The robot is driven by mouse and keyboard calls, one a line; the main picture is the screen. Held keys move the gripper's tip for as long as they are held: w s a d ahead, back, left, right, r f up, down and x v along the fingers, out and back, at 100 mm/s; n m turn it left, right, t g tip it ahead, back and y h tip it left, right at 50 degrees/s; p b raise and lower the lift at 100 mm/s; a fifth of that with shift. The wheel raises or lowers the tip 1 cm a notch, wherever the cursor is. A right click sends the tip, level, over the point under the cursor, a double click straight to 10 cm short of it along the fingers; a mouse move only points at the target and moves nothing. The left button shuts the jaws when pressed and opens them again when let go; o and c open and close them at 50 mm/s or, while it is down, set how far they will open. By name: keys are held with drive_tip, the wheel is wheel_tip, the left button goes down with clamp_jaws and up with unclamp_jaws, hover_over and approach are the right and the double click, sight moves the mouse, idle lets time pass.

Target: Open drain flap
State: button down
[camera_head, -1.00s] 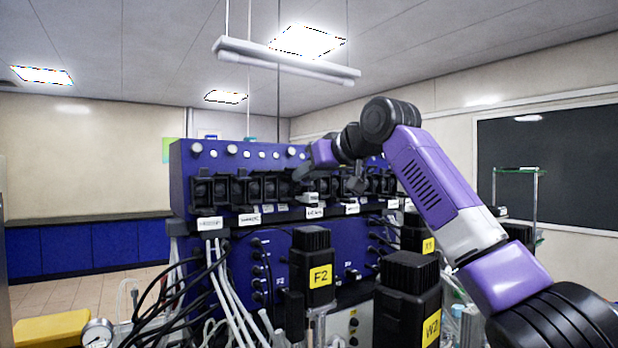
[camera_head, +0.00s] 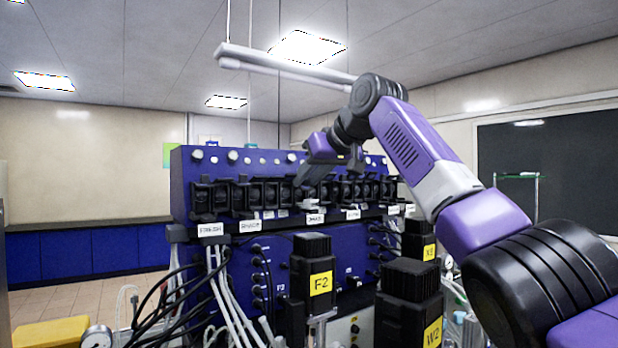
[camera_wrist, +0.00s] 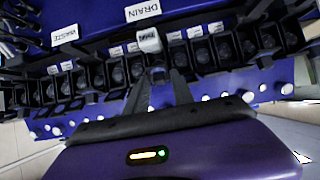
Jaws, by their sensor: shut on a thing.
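The blue bioreactor panel (camera_head: 235,172) carries a row of black flap units. In the wrist view a white DRAIN label (camera_wrist: 143,12) is at the top, with a small white tag (camera_wrist: 149,40) below it, standing out from the row. My gripper (camera_wrist: 157,76) has its fingers drawn together on a dark part just below that tag, in line with the DRAIN label; I take it as the drain flap. The fingers cover most of this part, so its angle cannot be told. In the head view my gripper (camera_head: 303,180) reaches the middle of the row and its tips are hard to make out.
Black flap units (camera_wrist: 225,47) stand close on both sides of the fingers. A WASTE label (camera_wrist: 65,35) is to the left. Black F2 (camera_head: 312,265) and W2 (camera_head: 410,300) blocks stand before the panel. Cables (camera_head: 215,285) hang at its lower left.

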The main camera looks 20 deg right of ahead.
drive_tip(key=c, duration=1.4)
unclamp_jaws()
drive_tip(key=b+v, duration=0.3)
drive_tip(key=v, duration=0.4)
drive_tip(key=shift+s+r, duration=0.25)
drive_tip(key=shift+s, duration=0.1)
drive_tip(key=shift+d, duration=0.1)
